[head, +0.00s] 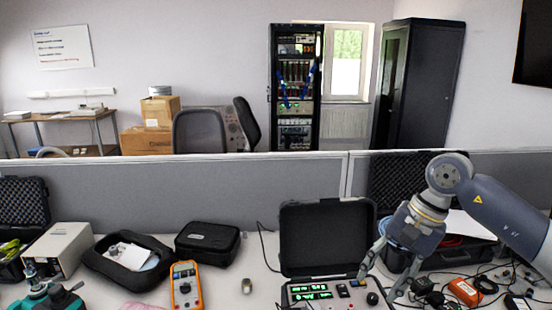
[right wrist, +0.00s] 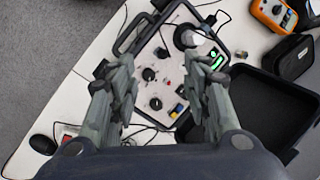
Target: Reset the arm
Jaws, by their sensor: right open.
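My right gripper (head: 385,274) is in the head view at the lower right, its fingers spread and pointing down. It is above the right part of an open black case with a control panel (head: 318,291). In the right wrist view the two fingers of this gripper (right wrist: 160,80) are apart with nothing between them. The panel (right wrist: 165,85) with its knobs and green displays lies below them. I cannot tell the exact height of the fingertips over it.
An orange multimeter (head: 186,286), a small metal part (head: 247,286), a closed black case (head: 207,242) and a black tray (head: 128,262) stand left of the panel. Cables and an orange device (head: 465,291) crowd the right. A grey partition (head: 250,185) runs behind the table.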

